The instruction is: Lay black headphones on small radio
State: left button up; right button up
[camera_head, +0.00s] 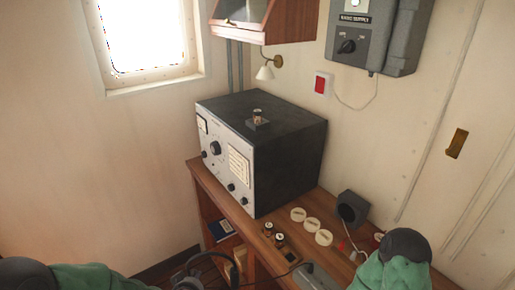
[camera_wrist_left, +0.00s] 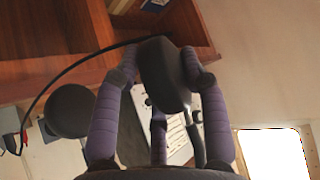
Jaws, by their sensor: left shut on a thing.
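The black headphones show in the left wrist view (camera_wrist_left: 165,75), with one ear cup between the fingers of my left gripper (camera_wrist_left: 162,80). The gripper is shut on that cup. The other round cup hangs to the left, and a thin dark band or cable curves above it. In the head view the headphones (camera_head: 205,270) are partly visible at the bottom edge, in front of the desk. A radio set with a dark case (camera_head: 290,135) and silver front stands on the desk, apart from the headphones. I cannot tell whether it is the small radio. My right gripper is out of view.
A wooden cabinet (camera_head: 285,22) and a lamp (camera_head: 265,72) are on the wall above.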

pick_arm(q)
notch_tip(320, 180, down, 8)
jog(key=d+m+b, duration=0.1)
jog(key=b, duration=0.2)
jog(key=shift+s+d+r+h+b, duration=0.15)
jog(key=shift+s+d+h+b, duration=0.15)
jog(key=shift+h+b, duration=0.1)
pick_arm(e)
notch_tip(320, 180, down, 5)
pick_arm(q)
jog(key=w+d+r+m+g+h, duration=0.2)
jog(key=w+d+m+h, duration=0.2)
jog(key=d+m, duration=0.2)
jog(key=w+d+r+m+g+h, duration=0.3)
jog(key=w+d+m+h, duration=0.1)
jog(key=d, duration=0.6)
jog(key=shift+w+d+r+m, duration=0.3)
jog(key=shift+w+m, duration=0.2)
jog(key=shift+m, duration=0.8)
